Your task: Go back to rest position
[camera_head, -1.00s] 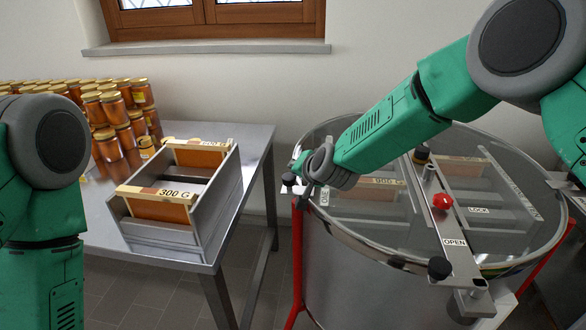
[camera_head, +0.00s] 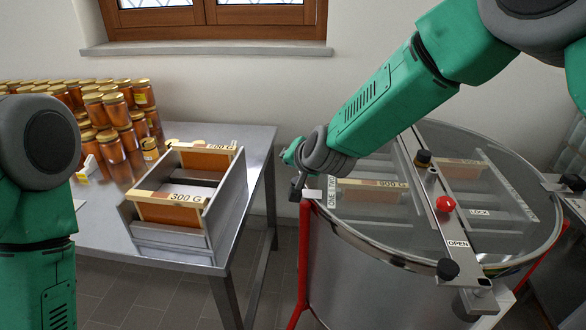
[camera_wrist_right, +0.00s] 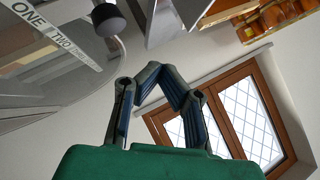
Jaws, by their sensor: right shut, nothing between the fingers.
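My right arm comes in from the right over the glass-topped steel drum (camera_head: 400,262).
A steel table (camera_head: 258,150) at the left bears a grey box (camera_head: 228,200) with wooden frames (camera_head: 172,208) and several honey jars (camera_head: 112,155). The drum's lid carries a red knob (camera_head: 445,204) and a metal bar. A window (camera_head: 215,18) is behind. A floor gap separates table and drum.

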